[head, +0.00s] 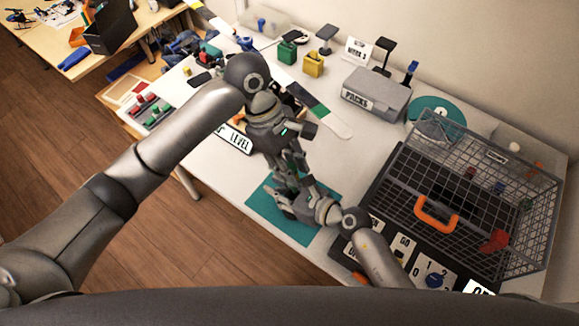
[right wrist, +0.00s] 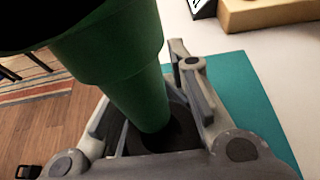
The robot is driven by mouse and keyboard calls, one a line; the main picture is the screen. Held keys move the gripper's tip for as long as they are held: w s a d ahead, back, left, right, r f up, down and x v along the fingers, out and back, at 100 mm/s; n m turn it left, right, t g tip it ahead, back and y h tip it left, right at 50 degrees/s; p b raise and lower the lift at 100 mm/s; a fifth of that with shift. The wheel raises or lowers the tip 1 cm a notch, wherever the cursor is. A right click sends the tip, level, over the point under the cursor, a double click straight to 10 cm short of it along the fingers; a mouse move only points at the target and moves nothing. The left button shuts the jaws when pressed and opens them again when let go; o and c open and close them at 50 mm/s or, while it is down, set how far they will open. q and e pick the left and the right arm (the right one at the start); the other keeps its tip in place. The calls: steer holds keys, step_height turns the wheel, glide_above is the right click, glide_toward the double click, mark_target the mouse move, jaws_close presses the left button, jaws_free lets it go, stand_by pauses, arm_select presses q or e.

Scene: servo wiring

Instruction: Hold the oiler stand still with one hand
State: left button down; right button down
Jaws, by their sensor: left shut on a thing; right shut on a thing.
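My right gripper (head: 286,203) is low over the teal mat (head: 258,205) in the head view, its arm coming from the lower right. In the right wrist view its fingers (right wrist: 155,118) are around a dark round piece (right wrist: 160,140), which looks like the oiler stand. A green stepped, tapering body (right wrist: 130,65), seemingly the oiler, rises tilted out of that dark piece. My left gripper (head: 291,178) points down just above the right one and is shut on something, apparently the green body. The grippers hide the stand and oiler in the head view.
To the right stand a wire cage (head: 470,190) with an orange handle (head: 436,215) and a row of label cards (head: 405,243). A grey PACKS box (head: 376,97) and a teal disc (head: 437,113) are behind. Bare table lies between mat and box.

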steer(key=shift+s+f, duration=0.1)
steer(key=shift+f, duration=0.1)
steer(key=c, duration=1.1)
jaws_free()
steer(key=shift+o, duration=0.2)
steer(key=shift+r, duration=0.1)
steer(key=shift+r, duration=0.1)
steer(key=v, duration=0.7)
steer(key=shift+d, duration=0.25)
steer(key=shift+r, duration=0.1)
